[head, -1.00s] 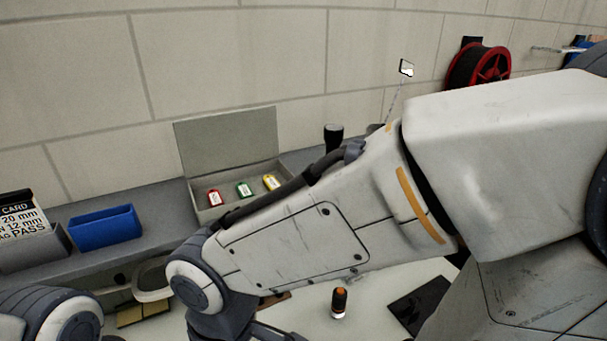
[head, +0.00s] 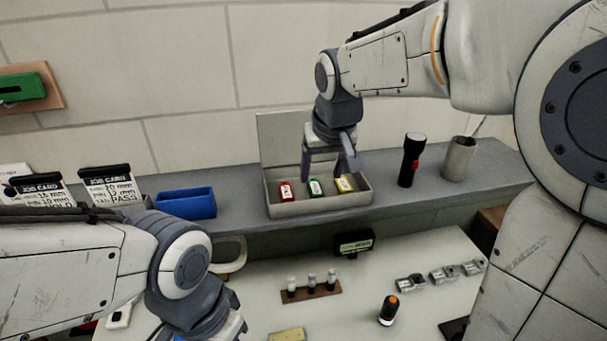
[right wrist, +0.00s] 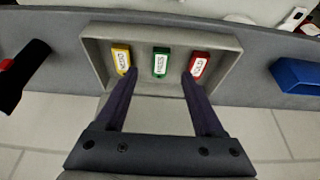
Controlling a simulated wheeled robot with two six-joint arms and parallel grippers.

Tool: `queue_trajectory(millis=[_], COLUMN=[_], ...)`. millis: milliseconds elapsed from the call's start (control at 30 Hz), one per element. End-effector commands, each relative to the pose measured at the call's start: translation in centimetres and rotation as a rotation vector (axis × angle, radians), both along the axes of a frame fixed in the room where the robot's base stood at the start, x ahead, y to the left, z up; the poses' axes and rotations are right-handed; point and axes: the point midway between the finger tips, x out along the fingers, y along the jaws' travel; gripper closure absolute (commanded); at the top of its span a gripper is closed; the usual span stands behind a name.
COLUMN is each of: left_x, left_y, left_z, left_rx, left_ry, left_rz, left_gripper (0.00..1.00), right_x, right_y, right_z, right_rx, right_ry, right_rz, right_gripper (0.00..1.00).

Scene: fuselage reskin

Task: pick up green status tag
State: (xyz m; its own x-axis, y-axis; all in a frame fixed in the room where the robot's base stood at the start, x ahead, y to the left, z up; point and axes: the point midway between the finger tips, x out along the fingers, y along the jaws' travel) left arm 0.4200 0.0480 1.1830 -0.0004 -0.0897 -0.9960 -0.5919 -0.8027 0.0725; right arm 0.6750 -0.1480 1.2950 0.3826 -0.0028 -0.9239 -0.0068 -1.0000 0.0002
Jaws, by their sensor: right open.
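The green status tag (head: 315,187) lies in an open grey box (head: 345,205) on the shelf, between a red tag (head: 286,191) and a yellow tag (head: 345,184). In the right wrist view the green tag (right wrist: 161,62) shows between and beyond the fingertips. My right gripper (head: 331,174) is open and empty above the box; its fingers (right wrist: 159,75) point toward the tags, one near the yellow tag and one near the red tag. Whether the fingers touch anything I cannot tell. Of my left arm only links show at the lower left; its fingers are out of view.
A black flashlight (head: 411,160) and a grey cup (head: 458,159) stand right of the box. A blue bin (head: 186,203) and job cards (head: 109,186) are to its left. The box's raised lid (head: 283,140) stands behind. Below, the table (head: 340,318) holds several small parts.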

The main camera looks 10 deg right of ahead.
Motion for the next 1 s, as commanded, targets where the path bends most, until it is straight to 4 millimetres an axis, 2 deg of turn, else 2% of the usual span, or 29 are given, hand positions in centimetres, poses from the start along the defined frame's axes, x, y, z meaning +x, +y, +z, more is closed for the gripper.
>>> queue_trajectory(millis=[167,333,500,767,800,933,967,1000], left_x=[0.0,0.0,0.0,0.0,0.0,0.0,0.0,0.0], left_y=[0.0,0.0,0.0,0.0,0.0,0.0,0.0,0.0], left_z=[0.6,2.2,2.4,2.3,2.3,2.3,2.3,2.3], left_rx=[0.000,0.000,0.000,0.000,0.000,0.000,0.000,0.000], left_ry=[0.000,0.000,0.000,0.000,0.000,0.000,0.000,0.000], left_rz=[0.000,-0.003,-0.004,-0.004,-0.004,-0.004,-0.004,-0.004], left_gripper=[1.00,1.00,1.00,1.00,1.00,1.00,1.00,1.00], right_x=[0.5,1.6,2.4,2.5,2.5,2.5,2.5,2.5], right_y=[0.1,0.1,0.2,0.2,0.2,0.2,0.2,0.2], right_z=[-1.1,-3.2,-5.2,-5.5,-5.5,-5.5,-5.5,-5.5], right_rx=[-0.001,0.000,0.000,0.001,0.001,0.001,0.001,0.001], right_ry=[0.003,0.008,0.002,0.000,0.000,0.000,0.000,0.000], right_rz=[0.002,0.003,0.003,0.004,0.004,0.004,0.004,0.004], right_gripper=[0.30,0.30,0.30,0.30,0.45,0.95,1.00,1.00])
